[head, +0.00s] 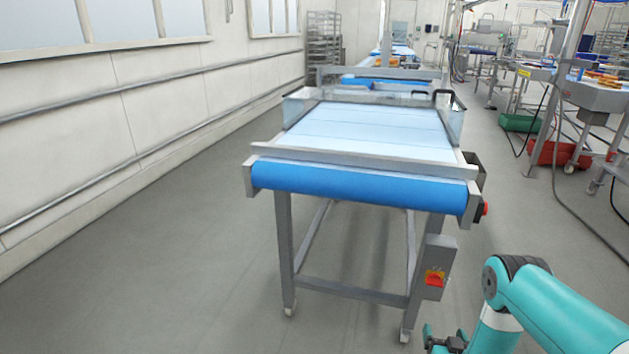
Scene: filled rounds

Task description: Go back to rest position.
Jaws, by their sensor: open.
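My teal arm reaches in from the lower right corner of the head view, bent down at its elbow. My gripper (445,339) shows as dark parts at the bottom edge, low beside the teal link. It is open, with nothing visible between its fingers. Part of it is cut off by the frame edge. It is in front of the conveyor and apart from it in the picture.
A conveyor with a blue belt (360,186) stands ahead on steel legs, its belt empty. Left of it is open grey floor (170,270) along a white wall with rails. At right are steel machines, a red crate (555,153), a green crate (519,122) and floor cables.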

